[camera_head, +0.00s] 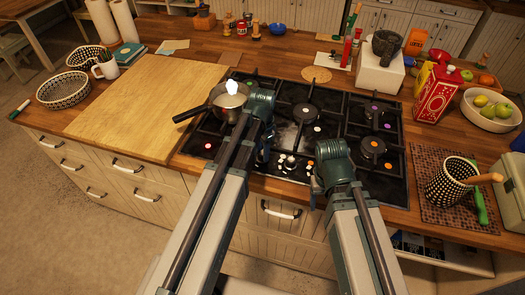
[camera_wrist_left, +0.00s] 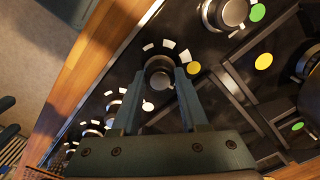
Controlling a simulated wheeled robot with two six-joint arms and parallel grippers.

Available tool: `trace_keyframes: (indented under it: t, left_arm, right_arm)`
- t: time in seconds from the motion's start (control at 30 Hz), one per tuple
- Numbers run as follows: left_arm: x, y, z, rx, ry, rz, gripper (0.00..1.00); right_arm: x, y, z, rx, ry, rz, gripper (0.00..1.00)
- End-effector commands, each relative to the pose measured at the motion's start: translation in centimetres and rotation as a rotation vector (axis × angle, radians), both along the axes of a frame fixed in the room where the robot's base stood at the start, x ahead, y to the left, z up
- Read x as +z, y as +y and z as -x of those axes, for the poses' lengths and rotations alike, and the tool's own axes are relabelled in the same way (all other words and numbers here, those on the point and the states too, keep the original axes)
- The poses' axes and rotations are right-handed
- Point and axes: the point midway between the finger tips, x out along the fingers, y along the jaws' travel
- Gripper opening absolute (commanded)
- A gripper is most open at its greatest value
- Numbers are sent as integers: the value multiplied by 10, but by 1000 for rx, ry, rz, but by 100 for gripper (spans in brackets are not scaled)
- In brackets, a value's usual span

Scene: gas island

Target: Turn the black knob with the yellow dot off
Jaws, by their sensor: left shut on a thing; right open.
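The black knob (camera_wrist_left: 159,73) with the yellow dot (camera_wrist_left: 193,68) beside it is on the front strip of the hob in the left wrist view. My left gripper (camera_wrist_left: 161,86) has one finger on each side of this knob and is shut on it. White marks arc around the knob. In the head view my left gripper (camera_head: 262,156) points down at the hob's front edge, and its arm hides the knob. My right gripper (camera_head: 315,188) is open and empty near the hob's front edge, to the right.
The black hob (camera_head: 340,120) has several burners with coloured dots. A pan (camera_head: 228,97) stands on its left side. More knobs, one by a green dot (camera_wrist_left: 258,12), flank the held one. A wooden board (camera_head: 140,105) lies left, a fruit bowl (camera_head: 490,110) right.

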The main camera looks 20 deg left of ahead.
Motion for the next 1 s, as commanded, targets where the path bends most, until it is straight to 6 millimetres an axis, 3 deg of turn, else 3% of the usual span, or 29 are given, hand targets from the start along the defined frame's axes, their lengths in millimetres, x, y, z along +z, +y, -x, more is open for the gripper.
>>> trace_keyframes:
  t: [0.4,0.97,1.0]
  left_arm:
    - [0,0,0,-169,0,0,0]
    - [0,0,0,-192,0,0,0]
    - [0,0,0,-192,0,0,51]
  right_arm:
    - [0,0,0,0,0,0,67]
    - [0,0,0,0,0,0,67]
    - [0,0,0,0,0,0,67]
